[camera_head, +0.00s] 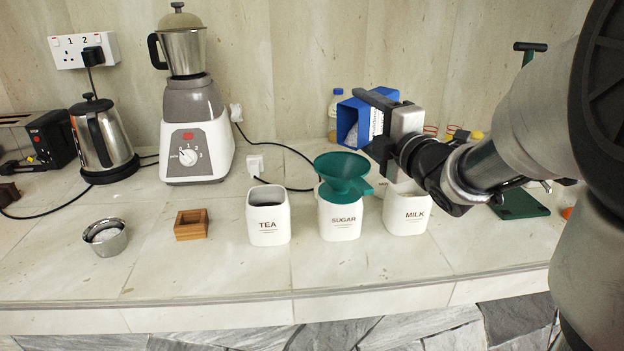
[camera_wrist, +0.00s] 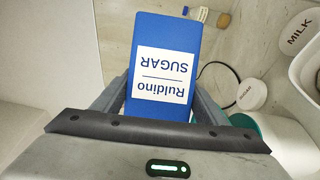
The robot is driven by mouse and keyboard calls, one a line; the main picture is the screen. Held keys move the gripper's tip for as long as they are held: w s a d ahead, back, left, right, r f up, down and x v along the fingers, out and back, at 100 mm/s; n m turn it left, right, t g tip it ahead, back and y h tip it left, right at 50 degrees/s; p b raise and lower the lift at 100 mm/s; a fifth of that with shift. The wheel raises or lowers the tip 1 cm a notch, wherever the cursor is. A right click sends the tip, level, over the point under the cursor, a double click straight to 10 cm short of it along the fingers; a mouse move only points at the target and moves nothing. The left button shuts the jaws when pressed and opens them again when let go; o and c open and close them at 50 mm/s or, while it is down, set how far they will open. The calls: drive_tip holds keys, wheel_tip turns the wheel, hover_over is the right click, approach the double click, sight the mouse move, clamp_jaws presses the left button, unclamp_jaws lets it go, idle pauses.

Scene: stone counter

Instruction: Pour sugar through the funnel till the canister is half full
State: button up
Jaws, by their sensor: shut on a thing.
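My gripper (camera_head: 376,122) is shut on a blue sugar box (camera_head: 349,116). The box is held above the counter, behind and slightly above the funnel. In the wrist view the box (camera_wrist: 166,40) sits between my fingers (camera_wrist: 163,100), its white "Ruldino SUGAR" label upside down. A green funnel (camera_head: 343,171) sits in the mouth of the white SUGAR canister (camera_head: 340,222). The box appears apart from the funnel. No falling sugar is visible. The canister's inside and its fill level are hidden by its walls and the funnel.
The open TEA canister (camera_head: 268,216) stands left of SUGAR, the MILK canister (camera_head: 407,213) close on its right. Loose SUGAR (camera_wrist: 252,94) and MILK (camera_wrist: 300,31) lids lie on the counter. A blender (camera_head: 193,120) stands at the back left. The counter's front strip is clear.

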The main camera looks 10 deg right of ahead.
drive_tip(key=shift+s+a+r+n+t, duration=0.15)
drive_tip(key=shift+r+n+t, duration=0.05)
drive_tip(key=shift+n, duration=0.3)
drive_tip(key=shift+s+a+r+n+t, duration=0.1)
drive_tip(key=shift+a+r+n+t, duration=0.1)
drive_tip(key=shift+n, duration=0.3)
idle(7.0)
